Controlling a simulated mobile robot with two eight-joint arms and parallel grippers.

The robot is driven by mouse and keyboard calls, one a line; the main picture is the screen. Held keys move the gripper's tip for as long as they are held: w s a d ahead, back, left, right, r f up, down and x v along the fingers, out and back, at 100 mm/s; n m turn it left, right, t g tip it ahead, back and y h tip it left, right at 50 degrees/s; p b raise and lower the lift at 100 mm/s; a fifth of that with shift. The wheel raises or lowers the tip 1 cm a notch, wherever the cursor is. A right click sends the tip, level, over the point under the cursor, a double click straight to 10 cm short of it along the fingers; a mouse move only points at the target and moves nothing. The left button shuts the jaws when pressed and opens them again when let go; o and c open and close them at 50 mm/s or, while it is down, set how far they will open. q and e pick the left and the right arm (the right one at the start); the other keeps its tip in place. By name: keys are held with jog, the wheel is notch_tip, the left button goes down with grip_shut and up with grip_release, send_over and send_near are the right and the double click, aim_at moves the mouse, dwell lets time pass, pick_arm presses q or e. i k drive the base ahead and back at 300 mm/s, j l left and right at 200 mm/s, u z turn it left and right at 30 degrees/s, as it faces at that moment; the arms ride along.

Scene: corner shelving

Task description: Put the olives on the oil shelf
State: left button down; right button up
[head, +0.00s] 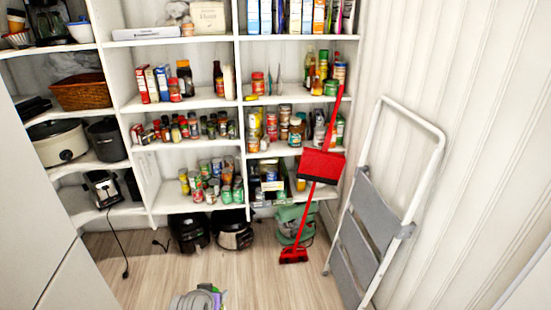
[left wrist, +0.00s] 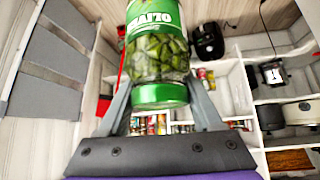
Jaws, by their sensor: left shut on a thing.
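In the left wrist view, my left gripper (left wrist: 160,88) is shut on a jar of olives (left wrist: 158,50), with a finger on each side. The jar has a green lid and a green label, and green olives show through the glass. The wrist picture is upside down, with the floor at the top. In the head view, my left gripper (head: 203,298) shows only partly at the bottom edge, low in front of the shelves. A shelf at the right of the shelving (head: 241,110) holds tall bottles (head: 323,66) that look like oil. My right gripper is not in view.
A red broom (head: 322,165) leans against the right shelves, in front of their right end. A folded step ladder (head: 385,200) stands against the right wall. Appliances, including a mixer (head: 296,222), stand on the floor under the shelves. The wooden floor (head: 150,275) in front is mostly clear.

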aim_at(300, 95)
jog(key=i, duration=0.65)
jog(key=i+j, duration=0.15)
jog(key=i, duration=0.55)
jog(key=i+z, duration=0.45)
jog(key=i+j+z, duration=0.1)
jog(key=i+z, duration=0.35)
jog(key=i, duration=0.15)
